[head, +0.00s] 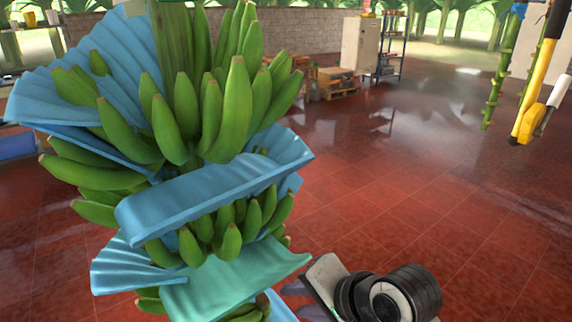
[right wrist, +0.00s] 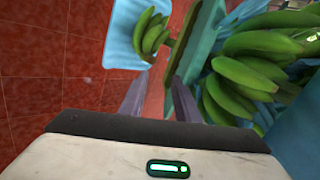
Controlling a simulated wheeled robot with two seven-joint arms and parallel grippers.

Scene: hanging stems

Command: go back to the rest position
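A hanging bunch of green bananas (head: 240,105) fills the left of the head view, with blue sheets (head: 205,190) and a teal sheet (head: 240,278) between its tiers. My right gripper (head: 298,298) is low in the head view, just right of the teal sheet. The right wrist view shows its two fingers (right wrist: 156,98) apart, with red floor visible between them and nothing held. The teal sheet (right wrist: 182,105) is close beside the right-hand finger there; I cannot tell whether they touch. Bananas (right wrist: 248,75) are to the right. My left gripper is not in view.
A hanging green stem (head: 497,75) and a yellow pole-like tool (head: 532,85) are at the upper right. A cabinet (head: 360,45), a shelf rack (head: 392,45) and a pallet (head: 338,85) stand far back. The red tiled floor (head: 420,180) is clear to the right of the bunch.

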